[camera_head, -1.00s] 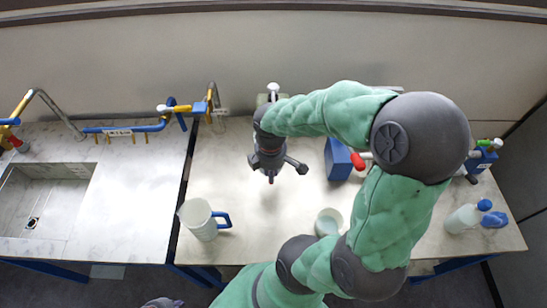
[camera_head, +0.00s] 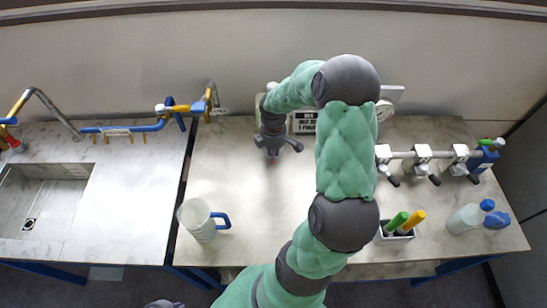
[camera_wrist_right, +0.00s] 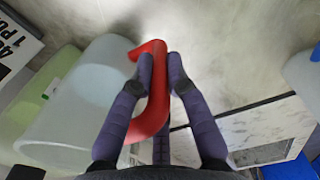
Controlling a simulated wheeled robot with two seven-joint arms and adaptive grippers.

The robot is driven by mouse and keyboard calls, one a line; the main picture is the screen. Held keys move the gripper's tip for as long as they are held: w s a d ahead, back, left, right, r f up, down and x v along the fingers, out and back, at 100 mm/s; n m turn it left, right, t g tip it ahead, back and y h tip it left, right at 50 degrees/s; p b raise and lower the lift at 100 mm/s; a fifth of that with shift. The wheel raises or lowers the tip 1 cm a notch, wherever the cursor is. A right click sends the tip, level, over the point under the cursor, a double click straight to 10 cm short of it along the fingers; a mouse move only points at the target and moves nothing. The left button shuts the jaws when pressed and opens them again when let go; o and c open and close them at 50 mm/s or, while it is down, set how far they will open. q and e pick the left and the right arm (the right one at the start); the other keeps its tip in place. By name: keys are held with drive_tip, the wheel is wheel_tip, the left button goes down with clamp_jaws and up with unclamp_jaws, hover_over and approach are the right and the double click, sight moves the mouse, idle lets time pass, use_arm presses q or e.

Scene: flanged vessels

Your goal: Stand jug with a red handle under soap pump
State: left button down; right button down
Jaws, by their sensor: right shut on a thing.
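My right gripper (camera_head: 272,156) is over the back of the table, near the wall. In the right wrist view its fingers (camera_wrist_right: 160,68) are shut on the red handle (camera_wrist_right: 154,110) of a pale jug (camera_wrist_right: 78,110). The jug is left of the fingers there. In the head view my gripper and arm hide it. A pale green body (camera_wrist_right: 35,105), perhaps the soap pump, shows beyond the jug. In the head view a white nozzle top (camera_head: 272,86) rises behind my right wrist. I cannot tell whether the jug is under it. My left gripper (camera_head: 163,303) barely shows at the bottom edge.
A white jug with a blue handle (camera_head: 197,220) stands at the table's front left. A sign (camera_head: 303,122) stands close right of my gripper. Taps on a rail (camera_head: 422,155), a marker holder (camera_head: 397,233) and blue-capped bottles (camera_head: 465,218) are to the right. The middle is clear.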

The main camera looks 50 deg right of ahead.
drive_tip(key=shift+w+d+f, duration=0.2)
drive_tip(key=shift+d+f, duration=0.05)
drive_tip(key=shift+f, duration=0.25)
wheel_tip(320, 180, down, 3)
drive_tip(key=shift+r+b, duration=0.15)
drive_tip(key=shift+b, duration=0.15)
drive_tip(key=c, duration=1.2)
unclamp_jaws()
wheel_tip(320, 180, up, 12)
drive_tip(key=shift+a+r+p, duration=0.1)
drive_tip(key=shift+p, duration=0.7)
